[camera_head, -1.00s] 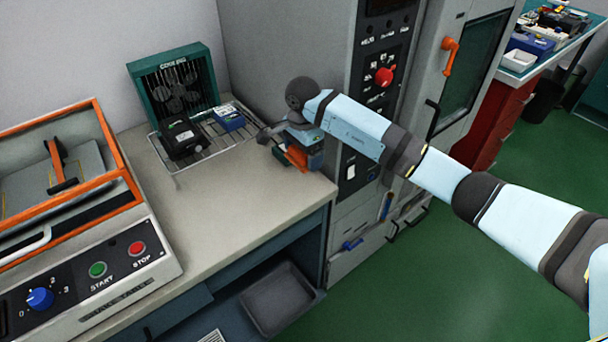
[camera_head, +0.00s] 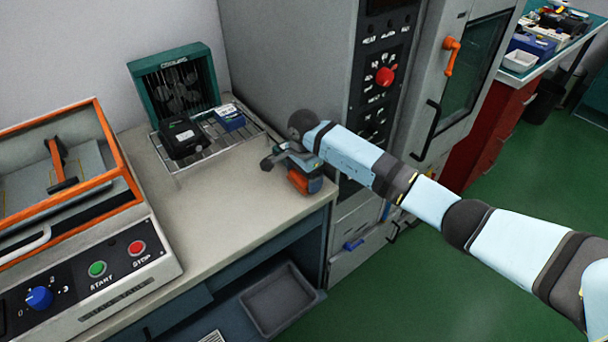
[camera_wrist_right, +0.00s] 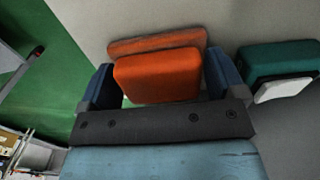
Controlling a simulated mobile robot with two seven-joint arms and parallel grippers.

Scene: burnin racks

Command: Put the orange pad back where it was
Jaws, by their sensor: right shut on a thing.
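The orange pad (camera_head: 299,181) is at my right gripper (camera_head: 304,178), near the front right corner of the counter. In the right wrist view the orange pad (camera_wrist_right: 157,77) is a thick block with a wider, flatter orange part behind it. It sits between the two blue fingers of my right gripper (camera_wrist_right: 160,80), which is shut on it. The pad is close to the grey counter surface, but I cannot tell whether it touches it. My right wrist hides part of the area behind it in the head view. My left gripper is not in view.
A teal block with a white piece (camera_wrist_right: 280,65) lies right of the pad in the wrist view. A teal fan box (camera_head: 136,68) and wire rack (camera_head: 245,140) stand behind. A tall grey cabinet (camera_head: 285,50) borders the counter. The counter's front middle (camera_head: 230,205) is clear.

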